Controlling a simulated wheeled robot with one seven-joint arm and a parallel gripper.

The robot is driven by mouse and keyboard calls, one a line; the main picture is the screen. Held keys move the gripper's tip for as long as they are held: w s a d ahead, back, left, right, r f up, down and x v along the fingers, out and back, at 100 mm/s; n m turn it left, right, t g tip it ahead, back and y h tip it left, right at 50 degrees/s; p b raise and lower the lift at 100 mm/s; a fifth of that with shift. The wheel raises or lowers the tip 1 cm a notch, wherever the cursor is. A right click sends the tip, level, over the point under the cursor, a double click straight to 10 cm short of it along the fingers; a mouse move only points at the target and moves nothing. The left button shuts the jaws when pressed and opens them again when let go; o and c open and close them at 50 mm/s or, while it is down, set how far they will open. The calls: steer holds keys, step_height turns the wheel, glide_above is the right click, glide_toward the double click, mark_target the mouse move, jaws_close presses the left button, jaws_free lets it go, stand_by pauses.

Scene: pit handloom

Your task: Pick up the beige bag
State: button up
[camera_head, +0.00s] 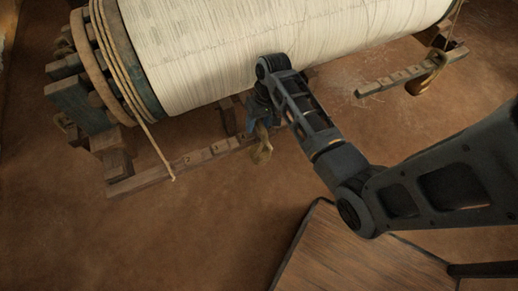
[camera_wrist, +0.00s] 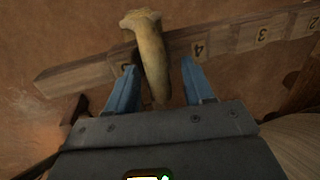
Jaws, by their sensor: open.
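The beige bag (camera_wrist: 150,48) has a gathered, flared top and a narrow body. In the wrist view it lies between the two blue fingers of my gripper (camera_wrist: 157,68), in front of a numbered wooden bar. The fingers are open, one on each side of it, with gaps visible. The lower end of the bag is near the gripper body. In the head view the bag (camera_head: 262,150) shows just below my gripper (camera_head: 258,122), partly hidden by it.
A large roll of cream cloth (camera_head: 240,45) lies behind my gripper. The numbered wooden bar (camera_head: 160,172) runs below it, with a rope hanging at the left. A brown wooden board (camera_head: 350,262) is at the front. The brown floor at the left front is clear.

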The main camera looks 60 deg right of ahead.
steer(key=shift+c, duration=0.2)
jaws_close()
stand_by(0.3)
stand_by(0.9)
steer(key=shift+w+r, duration=0.1)
